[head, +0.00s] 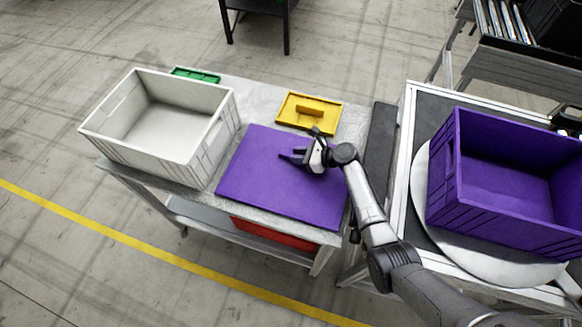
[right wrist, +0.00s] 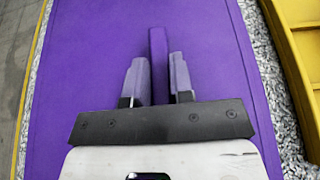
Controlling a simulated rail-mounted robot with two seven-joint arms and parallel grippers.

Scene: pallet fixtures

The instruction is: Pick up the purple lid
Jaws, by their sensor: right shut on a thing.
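The purple lid (head: 270,185) is a flat rectangle lying on the grey table, between the white crate and the right-hand stand. A raised purple handle bar (right wrist: 158,60) stands along its middle in the right wrist view. My right gripper (head: 295,156) is over the lid's middle, reaching in from the right. In the right wrist view its two fingers (right wrist: 157,80) stand on either side of the handle, shut on it. The lid (right wrist: 90,50) fills most of that view and appears flat on the table. My left gripper is not in view.
A white empty crate (head: 118,137) stands on the table's left. A yellow lid (head: 290,113) and a green piece (head: 195,75) lie along the back. A purple open crate (head: 445,205) sits on a round white plate (head: 425,235) at the right. A red thing (head: 270,233) is on the lower shelf.

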